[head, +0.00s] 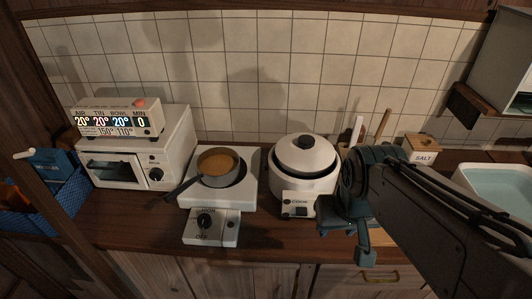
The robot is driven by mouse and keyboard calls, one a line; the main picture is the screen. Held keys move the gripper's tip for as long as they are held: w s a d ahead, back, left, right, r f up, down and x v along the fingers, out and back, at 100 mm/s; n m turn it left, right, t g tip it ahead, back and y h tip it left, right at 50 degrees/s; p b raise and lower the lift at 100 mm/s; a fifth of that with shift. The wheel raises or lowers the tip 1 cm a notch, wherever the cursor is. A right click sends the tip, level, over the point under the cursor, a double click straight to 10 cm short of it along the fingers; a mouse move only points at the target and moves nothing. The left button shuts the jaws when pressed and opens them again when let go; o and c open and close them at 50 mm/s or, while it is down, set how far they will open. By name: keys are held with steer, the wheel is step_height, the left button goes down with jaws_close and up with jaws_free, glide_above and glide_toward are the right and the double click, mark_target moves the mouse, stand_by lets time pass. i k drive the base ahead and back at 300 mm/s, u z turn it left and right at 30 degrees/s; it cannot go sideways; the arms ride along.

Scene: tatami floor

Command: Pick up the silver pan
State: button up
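A small grey pan (205,174) sits on the white single-burner stove (243,195). Its dark handle points down and left, past the stove's edge, toward the front of the toaster oven. Brown-orange contents show inside the pan. My gripper (350,240) is at the right, above the counter's front edge and in front of the rice cooker's right side. It is well apart from the pan. Its fingers are partly hidden by my own wrist, so I cannot tell whether they are open or shut.
A white rice cooker (303,158) stands between the stove and my arm. A white toaster oven (128,165) with a display box (118,122) on top is left of the stove. A blue basket (55,205), a salt box (422,155) and a sink (500,185) flank the counter.

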mark_target(217, 167)
steer(key=u, duration=0.4)
steer(key=k, duration=1.1)
steer(key=u, duration=1.4)
steer(key=i, duration=0.65)
steer(key=z, duration=0.6)
steer(key=i, duration=0.7)
steer(key=z, duration=0.75)
